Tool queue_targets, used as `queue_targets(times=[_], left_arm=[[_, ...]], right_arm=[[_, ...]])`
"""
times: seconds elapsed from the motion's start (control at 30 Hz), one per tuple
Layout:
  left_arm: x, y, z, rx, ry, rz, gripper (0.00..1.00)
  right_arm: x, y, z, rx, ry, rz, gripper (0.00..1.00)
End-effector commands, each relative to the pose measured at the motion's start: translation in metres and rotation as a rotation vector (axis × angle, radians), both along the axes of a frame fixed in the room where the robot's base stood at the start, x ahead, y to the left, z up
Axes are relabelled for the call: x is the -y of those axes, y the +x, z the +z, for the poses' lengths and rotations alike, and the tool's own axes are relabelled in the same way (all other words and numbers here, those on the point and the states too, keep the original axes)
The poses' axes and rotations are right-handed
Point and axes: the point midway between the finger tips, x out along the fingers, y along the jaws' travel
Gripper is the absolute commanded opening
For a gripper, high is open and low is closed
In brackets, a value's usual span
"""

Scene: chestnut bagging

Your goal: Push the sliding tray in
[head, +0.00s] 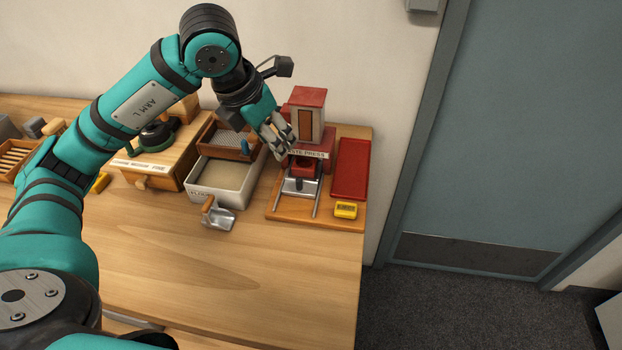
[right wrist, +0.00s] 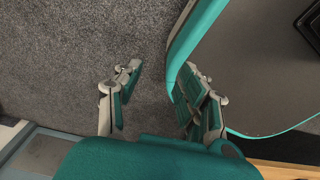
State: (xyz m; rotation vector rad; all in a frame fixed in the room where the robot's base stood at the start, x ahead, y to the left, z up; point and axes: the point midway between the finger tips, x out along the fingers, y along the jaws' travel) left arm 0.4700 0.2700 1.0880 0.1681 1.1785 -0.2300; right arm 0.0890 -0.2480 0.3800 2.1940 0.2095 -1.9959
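The red press (head: 309,140) stands on a wooden board at the back right of the table. Its sliding tray (head: 301,186), grey metal with a dark top, sits between two metal rails in front of the press body. My left gripper (head: 283,146) is above and just left of the press, over the edge of the white bin. Its fingers look apart with nothing between them, and no contact with the tray shows. My right gripper (right wrist: 154,90) is open and empty over grey carpet in the right wrist view, away from the press.
A red shallow dish (head: 350,169) and a yellow block (head: 346,210) lie right of the rails. A white bin (head: 215,198) with a metal scoop (head: 218,216) in front stands left. The table's front middle is clear; its right edge is close to the press board.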

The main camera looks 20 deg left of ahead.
Motion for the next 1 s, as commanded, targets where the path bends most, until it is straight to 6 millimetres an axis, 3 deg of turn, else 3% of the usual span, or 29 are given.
queue_targets(times=[0.13,0.27,0.43,0.8,1.0], left_arm=[[-0.002,-0.002,-0.004,0.004,-0.014,0.051,0.38],[0.000,0.004,-0.020,0.001,-0.015,0.050,0.38],[0.003,0.017,-0.053,-0.002,-0.013,0.050,0.38],[0.010,0.047,-0.125,0.000,-0.014,0.048,0.38],[0.012,0.058,-0.150,0.002,-0.014,0.049,0.38]], right_arm=[[-0.006,-0.001,0.000,-0.001,0.007,-0.002,0.40],[-0.015,-0.002,0.001,-0.003,0.017,-0.005,0.40],[-0.022,-0.005,0.005,-0.006,0.027,-0.005,0.40],[-0.013,-0.005,0.015,-0.006,0.015,-0.001,0.40],[-0.010,-0.005,0.018,-0.007,0.012,-0.002,0.40]])
